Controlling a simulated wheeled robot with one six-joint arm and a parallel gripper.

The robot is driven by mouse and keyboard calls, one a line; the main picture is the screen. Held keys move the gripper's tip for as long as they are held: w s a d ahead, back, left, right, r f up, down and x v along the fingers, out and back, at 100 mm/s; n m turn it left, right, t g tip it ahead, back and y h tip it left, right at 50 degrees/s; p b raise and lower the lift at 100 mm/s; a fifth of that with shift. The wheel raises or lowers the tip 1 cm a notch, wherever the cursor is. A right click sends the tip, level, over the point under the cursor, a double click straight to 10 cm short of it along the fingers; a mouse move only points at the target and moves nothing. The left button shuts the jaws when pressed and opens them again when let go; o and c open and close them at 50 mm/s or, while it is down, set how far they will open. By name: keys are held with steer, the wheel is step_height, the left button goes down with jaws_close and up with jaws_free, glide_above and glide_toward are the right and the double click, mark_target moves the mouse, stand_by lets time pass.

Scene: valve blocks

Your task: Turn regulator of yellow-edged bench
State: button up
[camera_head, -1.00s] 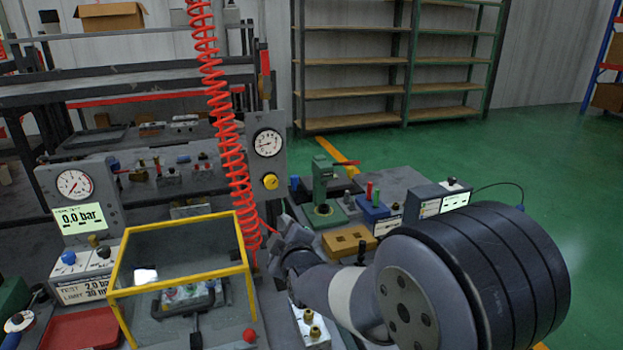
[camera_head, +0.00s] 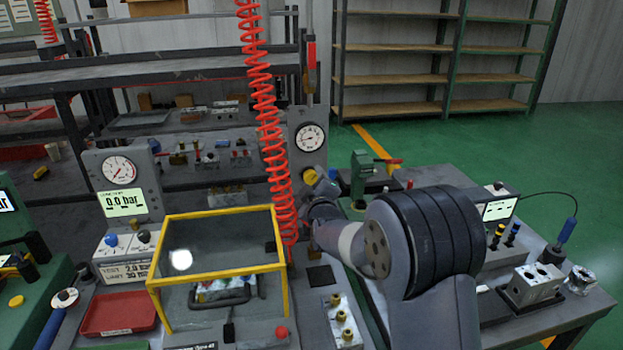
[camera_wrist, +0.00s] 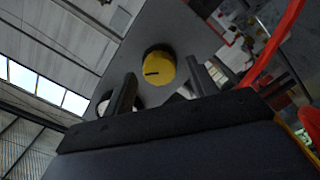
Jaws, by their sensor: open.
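The yellow regulator knob (camera_wrist: 160,68) sits on a grey upright panel in the wrist view, with a dark slot mark on its face. My gripper (camera_wrist: 160,85) is open, with one finger on each side of the knob in the picture. I cannot tell whether the fingers reach around it. The yellow-edged clear box (camera_head: 216,212) stands on the bench to the left of my arm.
A red coiled hose (camera_head: 268,115) hangs just left of the knob. A pressure display (camera_head: 124,202) reads 0.0 bar. A red tray (camera_head: 118,314) lies at the front left. Brass fittings (camera_head: 342,318) stand near my arm. A green press (camera_head: 361,180) stands to the right.

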steer(key=shift+w+a, duration=0.1)
steer(key=shift+w, duration=0.45)
steer(key=shift+c, duration=0.4)
steer(key=c, duration=0.9)
